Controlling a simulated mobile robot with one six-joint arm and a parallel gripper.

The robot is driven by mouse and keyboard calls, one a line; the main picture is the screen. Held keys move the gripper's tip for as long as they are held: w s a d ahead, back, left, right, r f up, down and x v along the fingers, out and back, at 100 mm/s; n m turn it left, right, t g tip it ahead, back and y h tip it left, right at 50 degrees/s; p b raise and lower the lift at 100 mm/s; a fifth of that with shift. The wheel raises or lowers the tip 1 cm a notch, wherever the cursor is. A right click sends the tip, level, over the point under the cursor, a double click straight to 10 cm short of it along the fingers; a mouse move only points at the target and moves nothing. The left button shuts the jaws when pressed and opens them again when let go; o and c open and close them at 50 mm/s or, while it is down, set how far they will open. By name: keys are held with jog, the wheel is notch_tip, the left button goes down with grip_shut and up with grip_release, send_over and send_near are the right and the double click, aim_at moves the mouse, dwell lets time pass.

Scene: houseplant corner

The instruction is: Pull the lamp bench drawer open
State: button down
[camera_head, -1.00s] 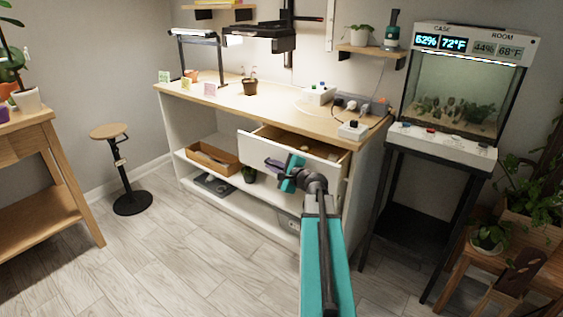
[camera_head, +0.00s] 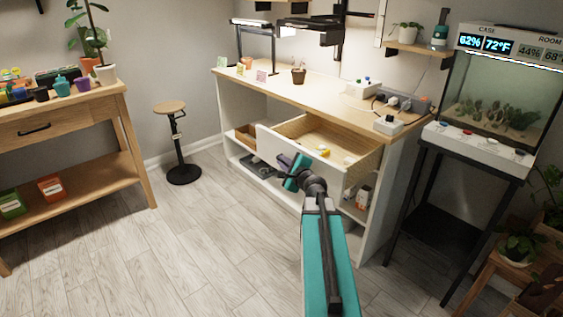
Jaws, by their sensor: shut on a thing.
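The lamp bench (camera_head: 345,92) has a wooden top and white sides and stands against the back wall. Its white-fronted drawer (camera_head: 325,172) is pulled well out, and its wooden inside shows with a small yellow thing (camera_head: 324,153) and another small item in it. My gripper (camera_head: 284,164) is at the drawer front, shut on what appears to be its handle. The handle itself is hidden behind the jaws. My arm reaches up from the bottom of the picture.
A stool (camera_head: 178,140) stands left of the bench. A wooden table (camera_head: 75,110) with pots is at far left. A glass case (camera_head: 490,105) on a black stand is at right, near wooden plant stands.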

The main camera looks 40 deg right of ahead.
jog(key=shift+a+f, duration=0.15)
jog(key=shift+a, duration=0.1)
jog(key=c, duration=2.2)
grip_release()
